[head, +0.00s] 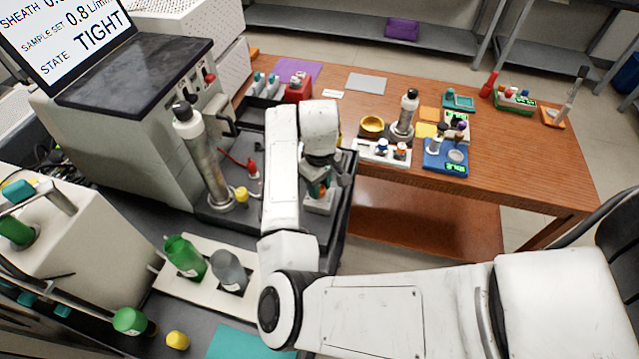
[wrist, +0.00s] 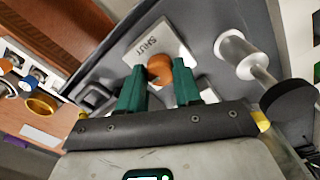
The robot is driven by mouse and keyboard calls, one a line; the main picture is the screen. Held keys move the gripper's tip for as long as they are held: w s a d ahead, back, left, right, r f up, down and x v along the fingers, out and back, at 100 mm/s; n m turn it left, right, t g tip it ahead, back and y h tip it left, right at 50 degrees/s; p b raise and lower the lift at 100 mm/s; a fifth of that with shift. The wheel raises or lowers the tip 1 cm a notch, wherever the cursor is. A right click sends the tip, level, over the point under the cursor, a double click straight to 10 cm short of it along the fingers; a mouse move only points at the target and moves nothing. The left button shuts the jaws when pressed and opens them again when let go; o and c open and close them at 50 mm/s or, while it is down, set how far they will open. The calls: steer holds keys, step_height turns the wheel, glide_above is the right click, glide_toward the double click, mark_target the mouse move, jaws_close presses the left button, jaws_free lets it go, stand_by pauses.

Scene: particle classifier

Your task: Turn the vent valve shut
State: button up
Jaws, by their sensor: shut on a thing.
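The vent valve shows in the wrist view as an orange-brown round knob (wrist: 160,67) in front of a light plate (wrist: 147,40) marked "SHUT". My gripper (wrist: 160,82) has its two green fingers on either side of the knob and is shut on it. In the head view my gripper (head: 319,186) points down at a pale block (head: 320,204) on the dark bench, and the knob is hidden there. The knob's turn angle cannot be read.
A tall metal cylinder (head: 203,155) stands left of my arm, with a small red-topped item (head: 253,170) and yellow cap (head: 241,195) nearby. A screen (head: 75,35) reads "STATE TIGHT". A wooden table (head: 545,170) stands right.

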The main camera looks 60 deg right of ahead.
steer(key=m+p, duration=0.1)
steer(key=m, duration=0.3)
steer(key=shift+r+m, duration=0.1)
steer(key=shift+m, duration=0.2)
steer(key=m+p, duration=0.1)
steer(key=m, duration=0.8)
steer(key=shift+m, duration=1.9)
steer(key=o, duration=1)
steer(key=shift+o, duration=0.2)
